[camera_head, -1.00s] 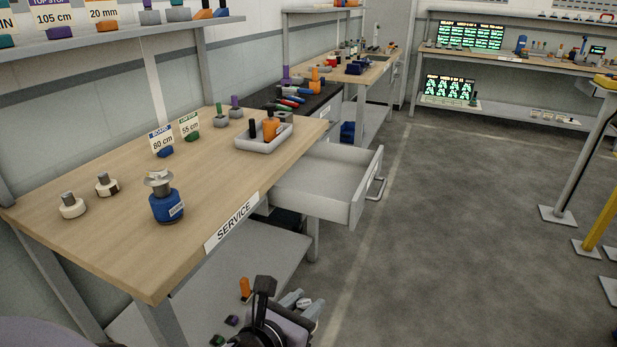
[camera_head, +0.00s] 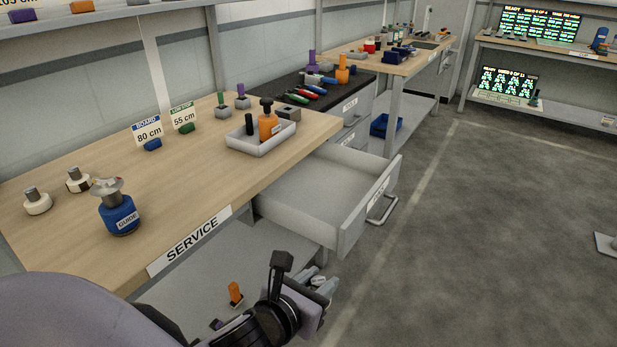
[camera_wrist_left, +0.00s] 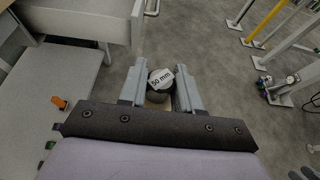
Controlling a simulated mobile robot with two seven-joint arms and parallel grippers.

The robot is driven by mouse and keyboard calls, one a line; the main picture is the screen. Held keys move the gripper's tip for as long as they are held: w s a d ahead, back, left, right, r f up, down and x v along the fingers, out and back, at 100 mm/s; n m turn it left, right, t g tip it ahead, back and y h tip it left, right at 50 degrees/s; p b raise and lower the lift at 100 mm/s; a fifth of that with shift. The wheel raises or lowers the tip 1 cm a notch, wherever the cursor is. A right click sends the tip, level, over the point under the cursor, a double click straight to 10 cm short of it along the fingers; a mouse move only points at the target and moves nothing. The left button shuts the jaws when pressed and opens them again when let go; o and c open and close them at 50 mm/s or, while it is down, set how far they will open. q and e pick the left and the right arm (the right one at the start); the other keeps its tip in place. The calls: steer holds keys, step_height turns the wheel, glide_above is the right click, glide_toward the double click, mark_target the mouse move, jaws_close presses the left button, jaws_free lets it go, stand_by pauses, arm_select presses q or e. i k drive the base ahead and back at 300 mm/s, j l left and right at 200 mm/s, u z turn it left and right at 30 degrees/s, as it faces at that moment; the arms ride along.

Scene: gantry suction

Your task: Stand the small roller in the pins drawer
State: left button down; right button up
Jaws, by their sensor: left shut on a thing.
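In the left wrist view the roller sits between the two grey fingers (camera_wrist_left: 160,84). The gripper is in front of the service bench, lower than the open drawer and nearer to me. The open grey drawer (camera_head: 312,187) sticks out from under the bench's right end, and its visible floor looks empty. The lettering on its front label is too small to read. A drawer corner also shows in the left wrist view (camera_wrist_left: 90,22). My right gripper is not in view.
The service bench (camera_head: 190,195) holds a blue "GUIDE" bottle (camera_head: 120,215), two white knobs and a grey tray (camera_head: 262,145). An orange-topped item (camera_head: 235,293) stands on the lower shelf. The floor right of the drawer is clear.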

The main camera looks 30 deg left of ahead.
mark_target(319, 192)
steer(key=i+j+u, duration=0.1)
steer(key=i+j, duration=0.15)
steer(key=i, duration=0.25)
steer(key=i+j, duration=0.2)
steer(key=i, duration=0.3)
steer(key=j+u, duration=0.05)
